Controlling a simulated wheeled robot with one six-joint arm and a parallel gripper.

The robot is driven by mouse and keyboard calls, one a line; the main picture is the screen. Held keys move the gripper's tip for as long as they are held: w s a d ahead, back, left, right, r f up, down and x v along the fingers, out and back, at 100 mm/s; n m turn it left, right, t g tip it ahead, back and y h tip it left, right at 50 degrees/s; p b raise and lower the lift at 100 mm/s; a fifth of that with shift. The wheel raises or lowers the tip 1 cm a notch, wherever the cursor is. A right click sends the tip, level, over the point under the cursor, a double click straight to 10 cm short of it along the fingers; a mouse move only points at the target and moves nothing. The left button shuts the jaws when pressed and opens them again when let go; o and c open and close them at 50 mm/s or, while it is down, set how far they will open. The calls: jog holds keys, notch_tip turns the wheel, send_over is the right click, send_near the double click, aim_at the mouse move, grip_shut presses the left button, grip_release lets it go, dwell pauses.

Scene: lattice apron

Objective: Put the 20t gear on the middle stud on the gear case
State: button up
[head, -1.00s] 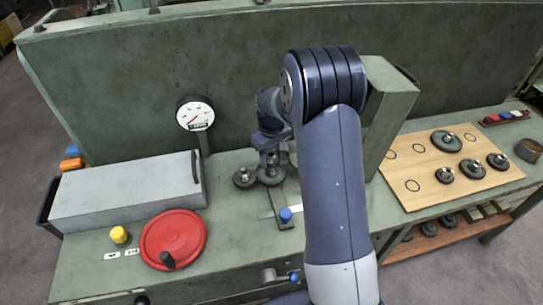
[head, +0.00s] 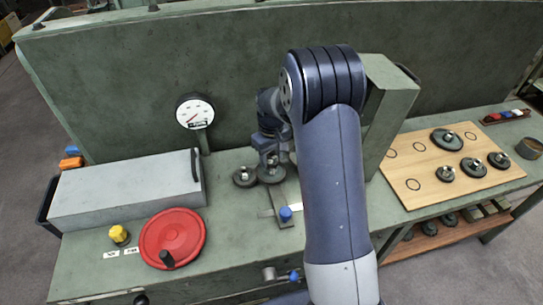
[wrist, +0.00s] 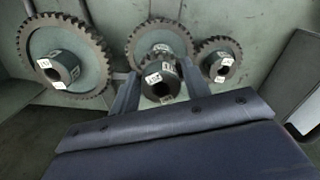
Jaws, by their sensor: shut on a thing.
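My gripper (wrist: 161,86) is shut on a small dark toothed gear (wrist: 163,92), presumably the 20t gear, with a pale tagged hub. In the wrist view the held gear stands in front of a larger middle gear (wrist: 150,33) and overlaps it; I cannot tell if they touch. A large gear (wrist: 28,42) is at the left and a smaller gear (wrist: 231,46) at the right, both against the green gear case (wrist: 107,12). The middle stud is hidden. In the head view my gripper (head: 270,164) is over a dark gear (head: 272,177), beside another gear (head: 244,178).
A wooden board (head: 405,172) with several gears and ring marks lies at the right. A blue-knobbed lever (head: 286,214) is just in front of the gears. A dial gauge (head: 195,112), grey box (head: 125,193) and red handwheel (head: 190,232) stand at the left.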

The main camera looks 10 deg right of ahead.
jog(key=shift+f+b, duration=0.3)
jog(key=shift+f, duration=0.2)
jog(key=o, duration=1.9)
jog(key=shift+c, duration=0.2)
jog(key=shift+r, duration=0.15)
jog(key=shift+r+p, duration=2.9)
jog(key=shift+r, duration=1.25)
jog(key=shift+f, duration=0.2)
